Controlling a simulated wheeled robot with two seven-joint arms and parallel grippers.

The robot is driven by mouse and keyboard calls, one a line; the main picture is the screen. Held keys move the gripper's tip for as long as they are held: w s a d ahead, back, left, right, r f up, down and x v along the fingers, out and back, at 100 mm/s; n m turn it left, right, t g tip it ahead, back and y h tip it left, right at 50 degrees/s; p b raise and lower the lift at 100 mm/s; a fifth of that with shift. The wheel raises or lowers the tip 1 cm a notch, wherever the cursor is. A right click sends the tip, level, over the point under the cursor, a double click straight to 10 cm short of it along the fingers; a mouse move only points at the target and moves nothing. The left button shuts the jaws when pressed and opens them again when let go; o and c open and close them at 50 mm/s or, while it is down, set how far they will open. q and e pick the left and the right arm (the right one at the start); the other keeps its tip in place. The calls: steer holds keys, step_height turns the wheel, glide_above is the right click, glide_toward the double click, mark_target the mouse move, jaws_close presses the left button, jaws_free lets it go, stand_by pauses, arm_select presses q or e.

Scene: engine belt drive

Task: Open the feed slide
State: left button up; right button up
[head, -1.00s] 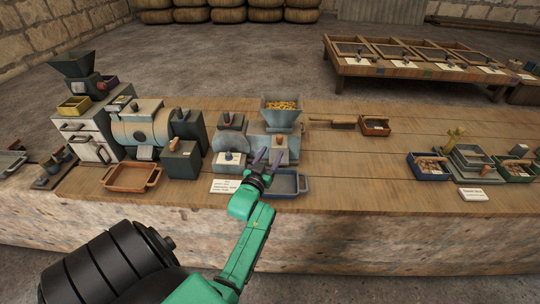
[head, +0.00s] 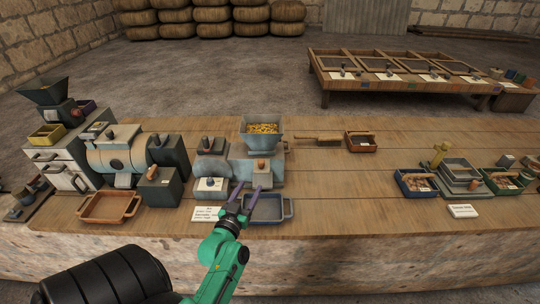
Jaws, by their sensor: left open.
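A grain mill (head: 242,171) stands on the wooden bench, with a grey hopper (head: 262,139) full of yellow grain on top. A small wooden knob (head: 261,163) shows on its front block below the hopper. I cannot tell for sure which part is the feed slide, or how far it is open. My left gripper (head: 247,189) is open and empty, its purple fingers pointing toward the mill. It is in front of and below the knob, apart from it in the picture. My right gripper is out of view.
A blue-grey tray (head: 267,208) lies just right of my left gripper, and a white label card (head: 206,214) just left. A brown tray (head: 110,207) and other machines (head: 122,157) stand to the left.

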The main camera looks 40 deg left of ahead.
mark_target(260, 166)
arm_select(q)
steer(key=b+x, duration=0.1)
steer(key=x, duration=0.1)
steer(key=b+x, duration=0.1)
steer(key=x, duration=0.2)
steer(key=r+b+x, duration=0.1)
steer(key=x, duration=0.1)
steer(key=shift+w+a, duration=0.25)
steer(key=shift+w, duration=0.05)
steer(key=x, duration=0.1)
steer(key=b+x, duration=0.1)
steer(key=shift+w+a+f, duration=0.1)
steer(key=shift+w+f, duration=0.1)
steer(key=shift+w, duration=0.15)
steer(key=shift+b+x, duration=0.3)
steer(key=shift+x, duration=0.7)
steer(key=shift+r, duration=0.25)
steer(key=shift+s+r, duration=0.1)
steer(key=c, duration=0.9)
jaws_close()
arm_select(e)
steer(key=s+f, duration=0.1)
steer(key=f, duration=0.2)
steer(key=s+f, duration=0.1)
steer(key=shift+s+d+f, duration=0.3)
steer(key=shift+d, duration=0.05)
